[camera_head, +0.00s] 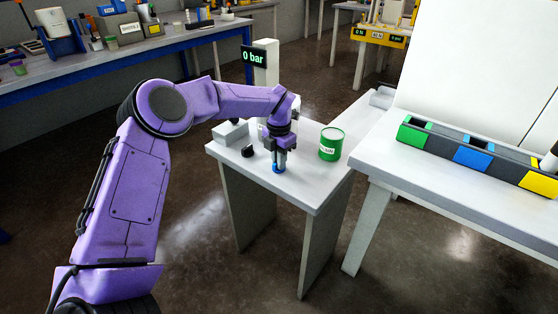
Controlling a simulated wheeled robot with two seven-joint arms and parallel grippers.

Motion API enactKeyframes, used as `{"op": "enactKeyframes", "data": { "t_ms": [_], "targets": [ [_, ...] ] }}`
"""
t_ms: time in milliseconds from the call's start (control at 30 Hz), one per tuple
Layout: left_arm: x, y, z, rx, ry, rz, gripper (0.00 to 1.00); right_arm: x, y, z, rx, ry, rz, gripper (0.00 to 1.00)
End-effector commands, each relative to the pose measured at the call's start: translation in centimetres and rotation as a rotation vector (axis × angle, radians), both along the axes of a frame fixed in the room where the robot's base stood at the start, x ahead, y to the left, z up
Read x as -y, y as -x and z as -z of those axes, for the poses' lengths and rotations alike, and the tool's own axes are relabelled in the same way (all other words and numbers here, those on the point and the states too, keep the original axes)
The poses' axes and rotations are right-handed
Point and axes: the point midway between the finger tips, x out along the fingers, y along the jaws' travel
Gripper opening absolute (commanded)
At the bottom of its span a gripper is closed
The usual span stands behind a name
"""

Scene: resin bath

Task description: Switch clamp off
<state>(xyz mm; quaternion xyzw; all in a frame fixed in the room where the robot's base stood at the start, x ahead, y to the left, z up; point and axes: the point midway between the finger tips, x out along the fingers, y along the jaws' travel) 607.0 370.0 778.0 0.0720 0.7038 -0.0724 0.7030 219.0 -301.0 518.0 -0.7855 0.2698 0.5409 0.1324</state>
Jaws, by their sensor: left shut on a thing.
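Behind the gripper, a white column (266,62) carries a black display (254,57) reading "0 bar". A black knob-like part (248,151) sits on the table left of the gripper. A grey block (231,132) lies behind it. Which of these belongs to the clamp is unclear. My right gripper is out of view.
A white bench (470,205) at the right holds a bin row (440,150) with green, blue and yellow parts. A cluttered workbench (110,68) stands at the back left.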

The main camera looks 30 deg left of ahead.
Motion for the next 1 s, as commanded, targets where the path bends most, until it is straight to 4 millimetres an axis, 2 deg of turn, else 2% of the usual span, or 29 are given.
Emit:
{"op": "enactKeyframes", "data": {
  "t_ms": [167,433,467,500,533,833,933,1000],
  "targets": [
    [0.0,0.0,0.0,0.001,0.002,-0.132,0.0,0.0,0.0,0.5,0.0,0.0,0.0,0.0],
    [0.0,0.0,-0.1,0.002,0.0,-0.145,0.0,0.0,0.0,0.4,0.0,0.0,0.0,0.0],
    [0.0,0.0,-0.1,0.002,0.0,-0.145,0.21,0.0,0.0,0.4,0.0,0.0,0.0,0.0],
    [0.0,0.0,-0.1,0.002,0.0,-0.145,0.34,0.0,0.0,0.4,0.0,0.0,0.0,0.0],
    [0.0,0.0,-0.1,0.002,0.0,-0.145,0.4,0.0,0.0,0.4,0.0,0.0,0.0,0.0],
    [0.0,0.0,-0.3,0.001,0.0,-0.143,0.4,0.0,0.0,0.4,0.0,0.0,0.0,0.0],
    [0.0,-0.1,-1.5,0.004,0.001,-0.143,0.4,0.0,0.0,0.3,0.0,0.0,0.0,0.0],
    [0.0,-0.1,-3.1,0.006,0.001,-0.144,0.4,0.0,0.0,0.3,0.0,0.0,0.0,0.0]
  ]
}}
